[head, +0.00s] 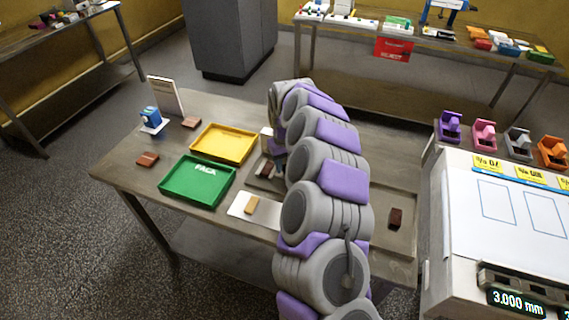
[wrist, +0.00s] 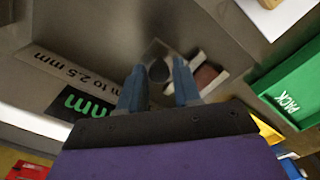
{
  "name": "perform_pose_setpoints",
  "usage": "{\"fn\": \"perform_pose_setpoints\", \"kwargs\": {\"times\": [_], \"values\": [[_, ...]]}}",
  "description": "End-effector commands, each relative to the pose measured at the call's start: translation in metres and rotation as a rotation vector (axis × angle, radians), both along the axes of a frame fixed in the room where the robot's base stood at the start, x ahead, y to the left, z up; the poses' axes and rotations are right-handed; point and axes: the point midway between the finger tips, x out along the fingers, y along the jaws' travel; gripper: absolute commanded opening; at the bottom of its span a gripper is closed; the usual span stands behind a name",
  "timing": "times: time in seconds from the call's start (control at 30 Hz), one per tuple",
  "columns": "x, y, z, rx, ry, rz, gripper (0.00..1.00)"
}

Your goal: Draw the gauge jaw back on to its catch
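In the wrist view my gripper (wrist: 159,66) points down at the gauge with two blue-grey fingers apart. A dark grey rounded piece (wrist: 159,71), perhaps the jaw's knob, shows between the fingertips; I cannot tell whether they touch it. It sits by a pale angled bracket beside a brown block (wrist: 206,77). The gauge's display (wrist: 85,103) shows green "mm", with a label strip (wrist: 75,70) reading "to 2.5 mm". In the head view my arm hides most of the gauge; a brown block (head: 266,169) shows beside it. I cannot make out the catch.
A yellow tray (head: 247,132) and a green PACK tray (head: 230,200) stand left of my arm. A white plate (head: 238,208) holds a tan block. Loose brown blocks (head: 148,159) lie at left. A machine (head: 437,250) reading 3.000 mm stands at right.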

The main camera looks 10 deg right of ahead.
Motion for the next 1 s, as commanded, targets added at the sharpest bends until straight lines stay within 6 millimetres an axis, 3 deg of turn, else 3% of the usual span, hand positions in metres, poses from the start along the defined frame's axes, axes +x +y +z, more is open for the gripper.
{"fn": "perform_pose_setpoints", "kwargs": {"times": [0.33, 0.73, 1.0], "values": [[0.0, 0.0, 0.0, 0.001, 0.0, 0.0, 0.0], [-0.001, -0.001, 0.0, 0.001, 0.0, 0.0, 0.0], [-0.015, -0.029, 0.002, 0.002, 0.001, -0.003, 0.0]]}}
